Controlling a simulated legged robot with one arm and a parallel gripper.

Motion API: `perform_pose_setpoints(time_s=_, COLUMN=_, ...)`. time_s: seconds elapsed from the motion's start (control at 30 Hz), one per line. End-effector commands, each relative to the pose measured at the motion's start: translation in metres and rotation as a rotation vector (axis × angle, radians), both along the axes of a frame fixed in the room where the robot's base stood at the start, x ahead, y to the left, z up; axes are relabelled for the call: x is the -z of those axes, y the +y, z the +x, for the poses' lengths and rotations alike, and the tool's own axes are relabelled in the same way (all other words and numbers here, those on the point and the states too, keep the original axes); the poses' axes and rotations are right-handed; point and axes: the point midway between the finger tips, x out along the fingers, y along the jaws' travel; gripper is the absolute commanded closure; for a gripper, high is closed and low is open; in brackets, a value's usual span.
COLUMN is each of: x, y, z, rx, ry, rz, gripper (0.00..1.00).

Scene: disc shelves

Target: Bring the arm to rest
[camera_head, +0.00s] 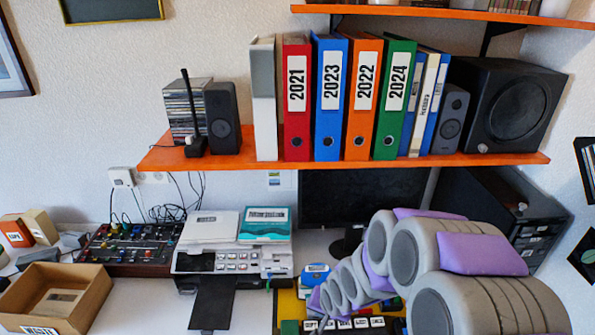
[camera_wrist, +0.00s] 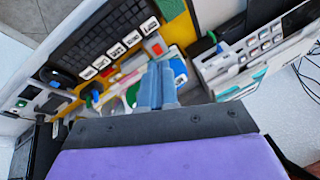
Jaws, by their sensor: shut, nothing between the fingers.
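My arm (camera_head: 405,262), grey segments with purple pads, reaches from the lower right of the head view over the desk toward the middle. My gripper (camera_wrist: 158,70) shows in the wrist view as two blue-grey fingers pressed together, with nothing between them. It points down over the desk, above a yellow surface with small items. In the head view the fingertips cannot be made out clearly at the far end of the arm.
A black keyboard (camera_wrist: 98,45) and a printer (camera_head: 232,262) are near the gripper. A monitor (camera_head: 345,197) stands behind my arm. An orange shelf (camera_head: 225,160) with binders and speakers hangs above. A cardboard box (camera_head: 85,308) is at left. Bare white desk shows at front centre.

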Motion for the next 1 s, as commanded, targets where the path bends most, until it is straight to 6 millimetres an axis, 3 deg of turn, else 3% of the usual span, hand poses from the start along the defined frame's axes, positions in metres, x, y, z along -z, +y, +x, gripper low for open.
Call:
perform_pose_setpoints(time_s=0.03, x=-0.015, y=-0.01, z=-0.01, rx=-0.014, ry=0.013, rz=-0.035, gripper=1.0)
perform_pose_setpoints(time_s=0.27, x=-0.063, y=-0.047, z=-0.072, rx=-0.085, ry=0.134, rz=-0.167, gripper=1.0)
perform_pose_setpoints(time_s=0.5, x=-0.11, y=-0.073, z=-0.154, rx=-0.162, ry=0.279, rz=-0.242, gripper=1.0)
perform_pose_setpoints(time_s=0.8, x=-0.154, y=-0.081, z=-0.261, rx=-0.271, ry=0.449, rz=-0.238, gripper=1.0)
perform_pose_setpoints(time_s=1.0, x=-0.166, y=-0.078, z=-0.301, rx=-0.318, ry=0.508, rz=-0.215, gripper=1.0)
